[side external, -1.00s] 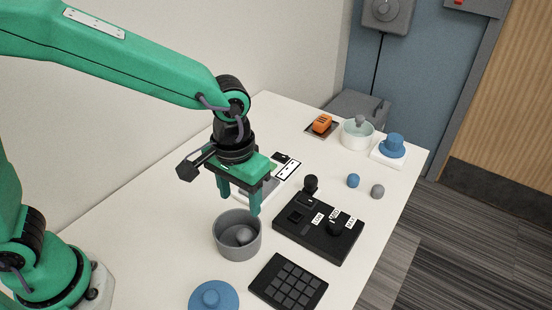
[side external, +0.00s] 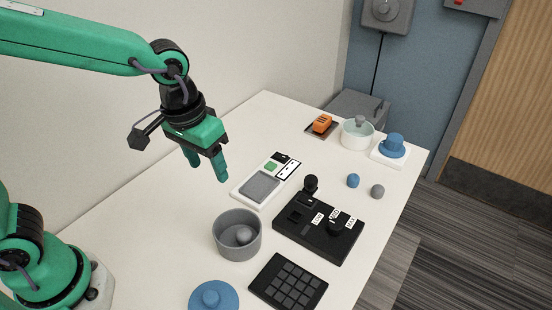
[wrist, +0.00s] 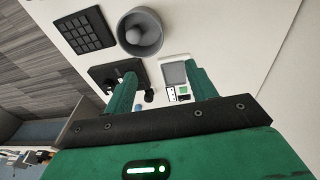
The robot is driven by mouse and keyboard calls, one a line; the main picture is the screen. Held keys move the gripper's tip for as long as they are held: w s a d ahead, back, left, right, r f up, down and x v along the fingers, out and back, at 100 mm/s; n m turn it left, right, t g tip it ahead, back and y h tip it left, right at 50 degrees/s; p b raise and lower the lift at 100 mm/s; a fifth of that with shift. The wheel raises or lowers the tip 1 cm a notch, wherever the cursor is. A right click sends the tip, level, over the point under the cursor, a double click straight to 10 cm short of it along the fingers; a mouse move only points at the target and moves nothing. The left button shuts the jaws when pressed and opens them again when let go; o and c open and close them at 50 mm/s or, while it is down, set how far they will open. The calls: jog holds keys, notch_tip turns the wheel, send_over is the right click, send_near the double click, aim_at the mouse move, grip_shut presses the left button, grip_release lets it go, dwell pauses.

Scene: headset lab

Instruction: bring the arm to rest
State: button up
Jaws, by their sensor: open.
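My green gripper (side external: 208,172) hangs above the table, up and to the left of the grey bowl, with its two fingers apart and nothing between them. In the wrist view the gripper (wrist: 160,85) also shows spread, empty fingers. The white table (side external: 150,215) lies below it with a visible gap. My arm reaches in from the upper left.
A grey bowl (side external: 224,242) holds a grey ball (side external: 244,235). A white tray (side external: 243,196), black control box (side external: 318,243), keypad (side external: 288,284) and blue lid (side external: 200,297) stand nearby. A lidded pot (side external: 357,135) is at the back. The table's left part is clear.

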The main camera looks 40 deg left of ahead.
jog(key=s+a+r+t, duration=0.4)
jog(key=s+a, duration=0.4)
jog(key=a, duration=0.5)
jog(key=shift+a+r+y, duration=0.2)
jog(key=shift+r+y, duration=0.1)
jog(key=shift+r, duration=0.35)
